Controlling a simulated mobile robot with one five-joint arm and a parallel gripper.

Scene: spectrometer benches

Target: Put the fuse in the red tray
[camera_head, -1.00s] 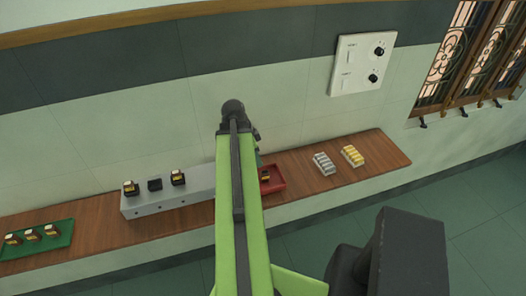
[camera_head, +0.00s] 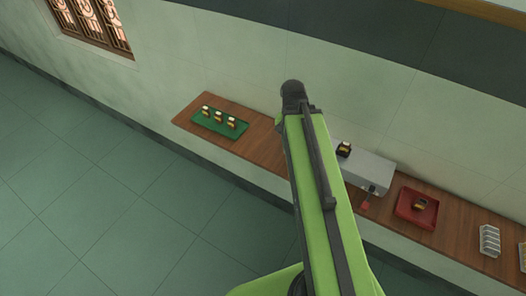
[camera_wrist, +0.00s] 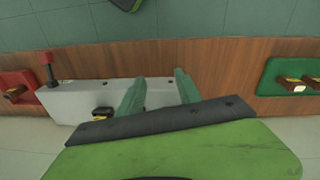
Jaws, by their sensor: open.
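The red tray (camera_head: 432,222) lies on the wooden shelf right of the grey block. A black-and-gold fuse (camera_head: 420,205) sits in it. One more fuse (camera_head: 344,149) stands on the grey block (camera_head: 372,168), partly hidden by my arm. Several fuses (camera_head: 219,117) stand in the green tray (camera_head: 205,126) at the left. In the wrist view, my gripper (camera_wrist: 160,76) is open and empty, its fingers apart over the grey block. A fuse (camera_wrist: 102,113) on the block shows left of the fingers. The red tray (camera_wrist: 30,78) is farther left, the green tray (camera_wrist: 272,68) right.
A red-handled lever (camera_head: 366,200) is at the front of the grey block. A white ribbed rack (camera_head: 489,240) stands at the right. The wall rises behind the shelf (camera_head: 262,130). The floor (camera_head: 120,190) in front is open.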

